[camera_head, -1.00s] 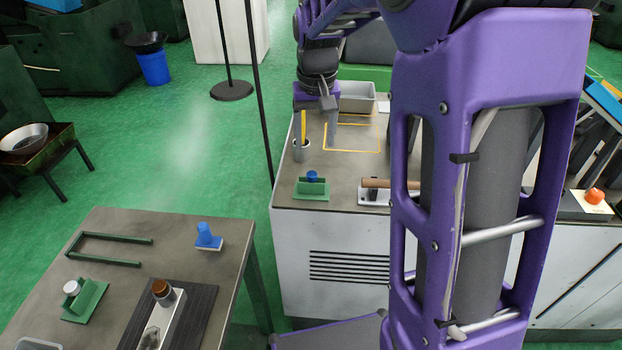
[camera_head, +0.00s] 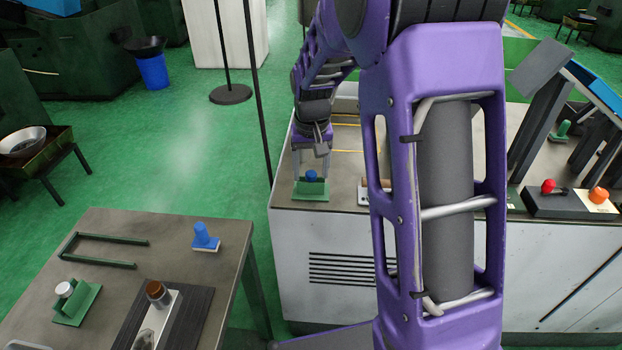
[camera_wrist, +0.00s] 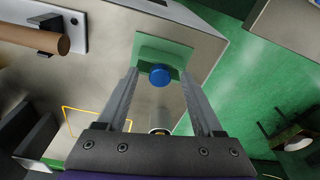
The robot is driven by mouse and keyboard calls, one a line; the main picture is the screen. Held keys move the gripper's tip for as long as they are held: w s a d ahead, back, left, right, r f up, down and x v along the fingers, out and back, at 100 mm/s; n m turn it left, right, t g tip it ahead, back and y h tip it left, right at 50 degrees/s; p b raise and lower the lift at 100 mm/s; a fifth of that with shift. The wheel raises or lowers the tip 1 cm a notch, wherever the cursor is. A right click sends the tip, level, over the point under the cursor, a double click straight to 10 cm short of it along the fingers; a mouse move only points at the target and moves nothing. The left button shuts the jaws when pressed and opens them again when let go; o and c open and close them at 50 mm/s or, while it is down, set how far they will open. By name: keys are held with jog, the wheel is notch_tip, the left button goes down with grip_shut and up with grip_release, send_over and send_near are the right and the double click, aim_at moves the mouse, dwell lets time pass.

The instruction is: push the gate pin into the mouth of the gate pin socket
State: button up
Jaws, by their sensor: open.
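A round blue knob (camera_head: 311,176), which looks like the head of the gate pin, sits at a green bracket (camera_head: 311,191) near the front left corner of the grey-topped cabinet. In the wrist view the blue knob (camera_wrist: 160,75) stands out against the green bracket (camera_wrist: 168,54). My gripper (camera_head: 312,172) is open, its fingers on either side of the knob. The wrist view shows my gripper (camera_wrist: 159,82) with gaps between the knob and both fingers. The pin's shaft and the socket mouth are hidden, so I cannot tell how deep the pin sits.
A cylindrical cup (camera_wrist: 159,124) shows between the finger bases in the wrist view. A brown handle on a white plate (camera_wrist: 65,22) lies beside the bracket. The left table holds a blue stamp-like piece (camera_head: 205,238) and another green bracket with a white knob (camera_head: 77,302).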

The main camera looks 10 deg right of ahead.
grip_shut()
jog(key=shift+r, duration=0.15)
